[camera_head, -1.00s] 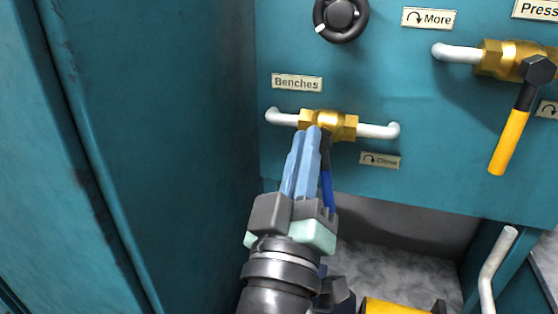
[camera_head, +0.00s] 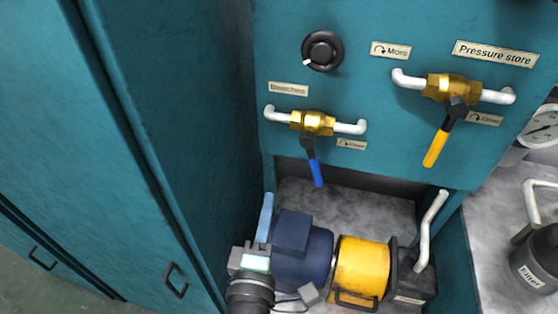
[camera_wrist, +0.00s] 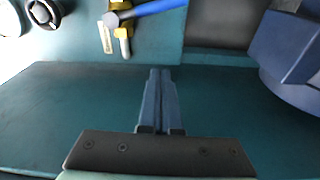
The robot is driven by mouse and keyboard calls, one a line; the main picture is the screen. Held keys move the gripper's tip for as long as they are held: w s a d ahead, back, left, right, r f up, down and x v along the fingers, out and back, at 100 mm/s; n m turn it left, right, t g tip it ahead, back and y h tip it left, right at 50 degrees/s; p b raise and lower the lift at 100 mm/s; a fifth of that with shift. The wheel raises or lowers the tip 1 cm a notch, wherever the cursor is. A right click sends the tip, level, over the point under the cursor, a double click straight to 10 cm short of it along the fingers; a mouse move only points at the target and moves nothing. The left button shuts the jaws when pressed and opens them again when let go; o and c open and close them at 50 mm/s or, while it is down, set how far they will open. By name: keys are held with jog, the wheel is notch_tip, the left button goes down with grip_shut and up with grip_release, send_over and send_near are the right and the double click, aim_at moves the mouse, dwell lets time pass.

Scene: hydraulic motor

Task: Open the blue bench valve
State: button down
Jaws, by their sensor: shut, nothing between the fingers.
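The blue bench valve has a brass body (camera_head: 313,122) on a white pipe, under a "Benches" label on the teal panel. Its blue handle (camera_head: 314,168) hangs down, tilted slightly right, with its black hub at the valve. In the wrist view the blue handle (camera_wrist: 155,8) shows at the top, beyond the fingertips. My gripper (camera_head: 266,205) is below and left of the handle, apart from it, beside the blue motor. In the wrist view my gripper (camera_wrist: 160,75) has its two blue fingers together, with nothing between them.
A yellow-handled valve (camera_head: 436,146) is to the right under "Pressure store". A black knob (camera_head: 323,51) is above. The blue motor (camera_head: 300,250) and yellow coupling housing (camera_head: 361,268) stand below. A teal cabinet wall (camera_head: 150,120) is close on the left.

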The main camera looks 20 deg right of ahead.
aim_at(314, 162)
jog(key=shift+s+a+f+n, duration=0.25)
jog(key=shift+a+n, duration=0.05)
jog(key=shift+n, duration=0.1)
jog(key=w+d+p, duration=0.3)
jog(key=w+d, duration=0.3)
jog(key=d, duration=0.1)
jog(key=shift+d+p, duration=0.15)
jog(key=shift+p, duration=0.15)
jog(key=shift+r, duration=0.1)
dwell(0.6)
